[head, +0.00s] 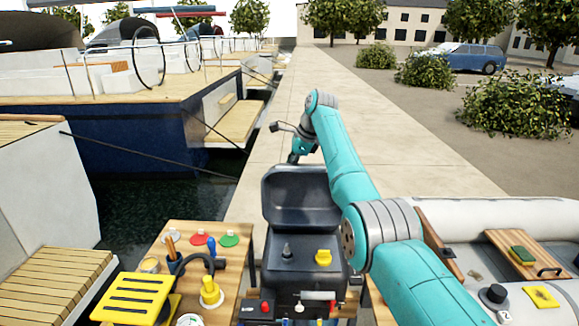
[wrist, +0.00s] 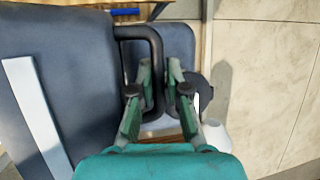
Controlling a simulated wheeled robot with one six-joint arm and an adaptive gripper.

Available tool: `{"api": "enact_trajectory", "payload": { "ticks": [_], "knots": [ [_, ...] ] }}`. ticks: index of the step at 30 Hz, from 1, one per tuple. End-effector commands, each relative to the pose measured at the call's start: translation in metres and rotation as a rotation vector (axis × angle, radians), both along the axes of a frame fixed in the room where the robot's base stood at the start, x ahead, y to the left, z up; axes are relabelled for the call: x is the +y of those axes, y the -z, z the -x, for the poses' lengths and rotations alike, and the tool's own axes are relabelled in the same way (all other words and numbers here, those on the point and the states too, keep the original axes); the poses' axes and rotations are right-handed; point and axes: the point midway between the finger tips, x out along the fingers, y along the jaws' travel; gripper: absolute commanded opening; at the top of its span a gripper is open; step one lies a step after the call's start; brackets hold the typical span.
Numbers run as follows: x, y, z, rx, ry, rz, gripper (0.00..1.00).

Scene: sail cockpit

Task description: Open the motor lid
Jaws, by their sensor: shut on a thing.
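The motor lid (head: 300,196) is dark grey and stands raised at the back of the motor box (head: 290,262), its hollow inside facing the head camera. My gripper (head: 298,157) is at the lid's top edge on the far side; its fingertips are hidden in the head view. In the wrist view my gripper (wrist: 160,78) has its green fingers on either side of a black bar handle (wrist: 155,50) on the lid's outer face (wrist: 75,75). The gripper is shut on this handle.
A black knob (head: 287,250) and a yellow cap (head: 323,257) sit on the opened box. A wooden tool table (head: 195,290) stands to its left, and an inflatable boat (head: 490,215) lies to its right. Bare pavement (head: 300,90) stretches behind.

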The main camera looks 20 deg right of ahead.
Motion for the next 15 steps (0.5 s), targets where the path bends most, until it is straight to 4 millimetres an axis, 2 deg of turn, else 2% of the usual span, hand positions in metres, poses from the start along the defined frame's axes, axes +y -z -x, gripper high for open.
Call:
{"api": "enact_trajectory", "payload": {
  "ticks": [3, 4, 5, 15],
  "knots": [
    [-0.0035, 0.0053, -0.0021, -0.006, 0.01, 0.005, 0.0],
    [-0.0036, 0.0054, -0.0021, -0.006, 0.01, 0.005, 0.17],
    [-0.0037, 0.0055, -0.0022, -0.006, 0.011, 0.005, 0.23],
    [-0.0022, 0.0056, -0.0014, -0.002, 0.007, 0.003, 0.23]
  ]
}}
